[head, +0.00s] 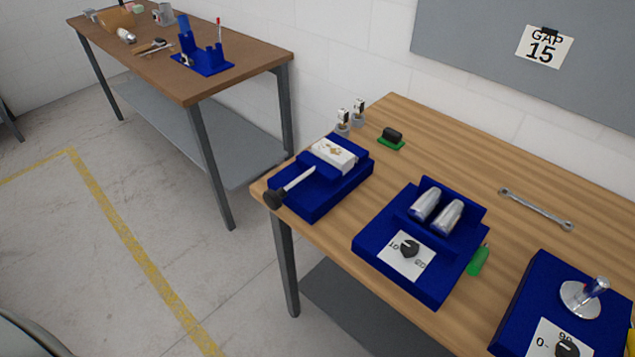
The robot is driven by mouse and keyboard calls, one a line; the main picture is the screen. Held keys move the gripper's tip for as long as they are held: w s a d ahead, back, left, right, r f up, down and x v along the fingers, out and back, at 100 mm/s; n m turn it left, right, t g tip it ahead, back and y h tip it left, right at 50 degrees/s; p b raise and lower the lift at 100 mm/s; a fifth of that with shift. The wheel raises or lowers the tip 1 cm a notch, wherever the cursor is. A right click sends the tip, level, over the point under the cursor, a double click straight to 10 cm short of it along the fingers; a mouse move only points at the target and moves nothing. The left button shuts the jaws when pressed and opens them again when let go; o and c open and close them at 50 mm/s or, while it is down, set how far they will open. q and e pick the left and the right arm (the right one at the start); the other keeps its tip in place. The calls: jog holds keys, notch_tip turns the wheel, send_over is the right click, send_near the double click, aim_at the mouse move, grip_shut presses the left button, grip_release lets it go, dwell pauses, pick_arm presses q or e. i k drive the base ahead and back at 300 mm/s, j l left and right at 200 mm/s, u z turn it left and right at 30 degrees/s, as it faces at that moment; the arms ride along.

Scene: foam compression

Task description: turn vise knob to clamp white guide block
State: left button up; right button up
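The blue vise (311,197) sits at the left end of the near wooden table. The white guide block (334,155) lies in its far part, with small brownish marks on its top. A light screw rod (299,179) runs from the vise toward the near left. The black vise knob (274,199) is on the rod's outer end, at the table's left edge. I cannot tell whether the jaw touches the block. Neither of my grippers is in view.
A blue fixture with two metal rollers (425,206) and a dial (410,248) stands right of the vise. Another blue fixture (540,290) holds a metal disc (582,297). A wrench (536,209) lies behind. A second table (250,60) stands back left. Floor left is clear.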

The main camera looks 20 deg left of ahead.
aim_at(273, 200)
jog(key=j+z, duration=0.2)
jog(key=j, duration=0.35)
jog(key=j+z, duration=0.2)
jog(key=j, duration=0.4)
jog(key=j+z, duration=0.2)
jog(key=j, duration=0.4)
jog(key=j+z, duration=0.2)
jog(key=j, duration=0.35)
jog(key=k+j+z, duration=0.2)
jog(key=j, duration=0.35)
jog(key=i, duration=0.05)
